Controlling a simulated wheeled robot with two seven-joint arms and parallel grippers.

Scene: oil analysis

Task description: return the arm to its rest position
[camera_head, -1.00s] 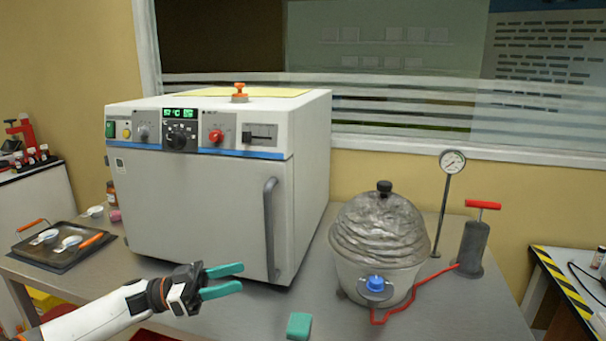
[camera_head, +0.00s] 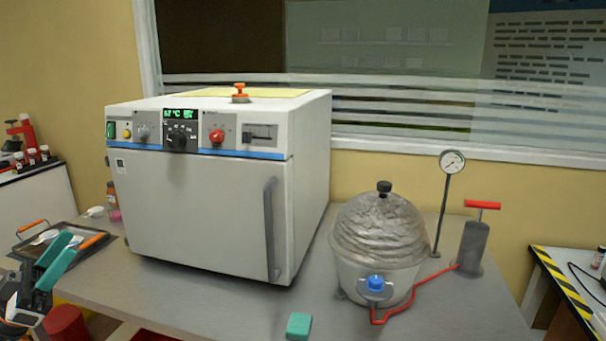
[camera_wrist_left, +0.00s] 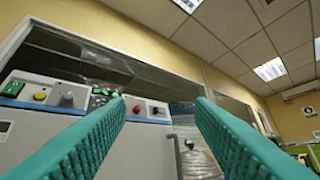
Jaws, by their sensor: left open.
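My left gripper (camera_head: 56,262) is at the lower left edge of the head view, in front of the dark tray. Its teal fingers are apart with nothing between them, and most of the arm is out of frame. In the left wrist view the two teal fingers (camera_wrist_left: 160,125) are spread wide, with the oven's control panel and the ceiling beyond them. One teal fingertip of what may be my right gripper (camera_head: 299,325) shows at the bottom middle of the head view; whether it is open or shut cannot be seen.
A white oven (camera_head: 200,215) with a shut door stands on the grey table (camera_head: 240,310). To its right are a foil-topped vessel (camera_head: 380,240), a gauge (camera_head: 452,162) and a hand pump (camera_head: 472,248). The dark tray (camera_head: 95,250) lies at the left. The table before the oven is clear.

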